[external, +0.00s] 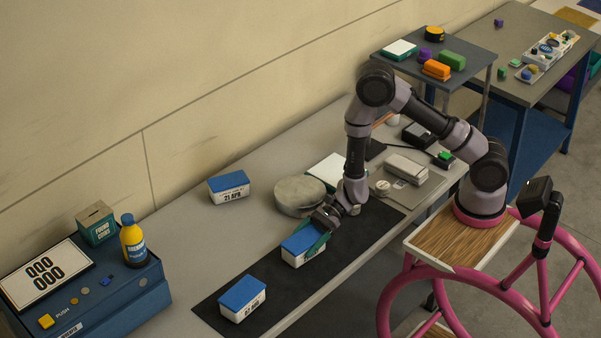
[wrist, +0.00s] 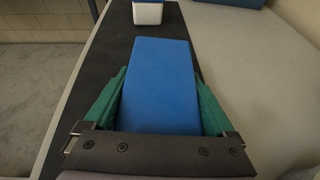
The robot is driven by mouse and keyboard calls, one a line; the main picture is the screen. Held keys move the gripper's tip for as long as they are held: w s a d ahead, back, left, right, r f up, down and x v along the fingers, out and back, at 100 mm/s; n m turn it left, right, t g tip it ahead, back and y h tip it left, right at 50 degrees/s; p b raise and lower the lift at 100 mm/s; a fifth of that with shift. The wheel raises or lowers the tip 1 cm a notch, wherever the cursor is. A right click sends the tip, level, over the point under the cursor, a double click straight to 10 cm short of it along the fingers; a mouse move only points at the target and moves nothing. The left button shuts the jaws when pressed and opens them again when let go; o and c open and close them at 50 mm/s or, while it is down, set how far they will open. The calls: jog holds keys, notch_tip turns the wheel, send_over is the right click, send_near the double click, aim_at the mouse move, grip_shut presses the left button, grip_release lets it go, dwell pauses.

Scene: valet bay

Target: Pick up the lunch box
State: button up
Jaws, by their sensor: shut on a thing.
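A lunch box (external: 301,247) with a blue lid and white body stands on the black mat (external: 370,218) in the external view. My gripper (external: 312,240) is around it from above, its green fingers shut on its two long sides. In the wrist view the blue lid (wrist: 160,85) lies between the green fingers (wrist: 158,105). A second blue-lidded box (external: 242,300) stands on the mat nearer the front. It shows in the wrist view as well (wrist: 148,12). A third such box (external: 229,188), with a date label, stands on the grey table near the wall.
A round grey stone-like disc (external: 299,196) and a white-topped box (external: 328,170) stand behind my gripper. A blue stand (external: 140,292) with a yellow bottle (external: 132,240) is at the left. Bare mat lies between the two boxes.

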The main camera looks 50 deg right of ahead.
aim_at(303, 238)
jog(key=shift+r, duration=0.15)
notch_tip(303, 238, up, 10)
jog(key=shift+f, duration=0.15)
jog(key=w+d+m+t, duration=0.1)
jog(key=w+d, duration=0.4)
jog(key=w, duration=0.6)
jog(key=w+d+m+t, duration=0.1)
jog(key=w+d, duration=0.3)
jog(key=w, duration=0.8)
jog(key=w+d+m+t+h, duration=0.1)
jog(key=w+d+t, duration=0.1)
jog(key=w+d, duration=1.4)
jog(key=shift+m, duration=0.3)
jog(key=f, duration=0.3)
jog(key=s+d+f, duration=0.1)
jog(key=f, duration=0.1)
jog(key=shift+f, duration=2.55)
